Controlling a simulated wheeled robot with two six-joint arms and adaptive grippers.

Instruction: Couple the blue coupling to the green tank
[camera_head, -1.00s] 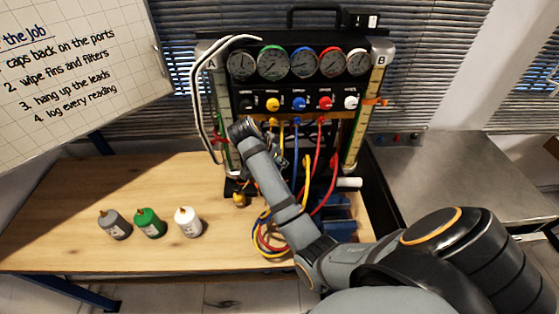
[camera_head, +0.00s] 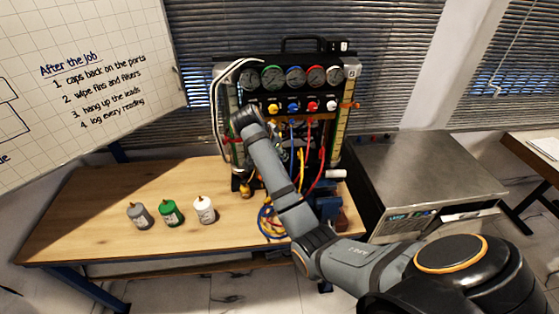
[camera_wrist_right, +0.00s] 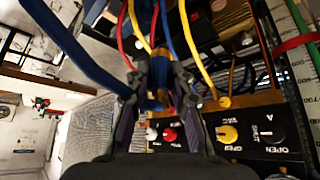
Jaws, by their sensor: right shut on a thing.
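The green tank (camera_head: 171,213) stands upright on the wooden table, with a brass tip on top, between a grey tank (camera_head: 139,216) and a white tank (camera_head: 205,210). My right arm reaches up to the gauge rig, and its forearm hides the right gripper in the head view. In the wrist view my right gripper (camera_wrist_right: 160,95) is shut on a small, dark, partly hidden thing with blue on it, which looks like the blue coupling (camera_wrist_right: 158,97). A blue hose (camera_wrist_right: 167,25) runs down toward the fingers. My left gripper is not in view.
The gauge rig (camera_head: 258,108) carries dials, coloured knobs and hanging hoses. Coiled hoses (camera_head: 268,222) lie at its foot, close to my arm. The table's left part is clear. A whiteboard (camera_head: 95,115) hangs upper left.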

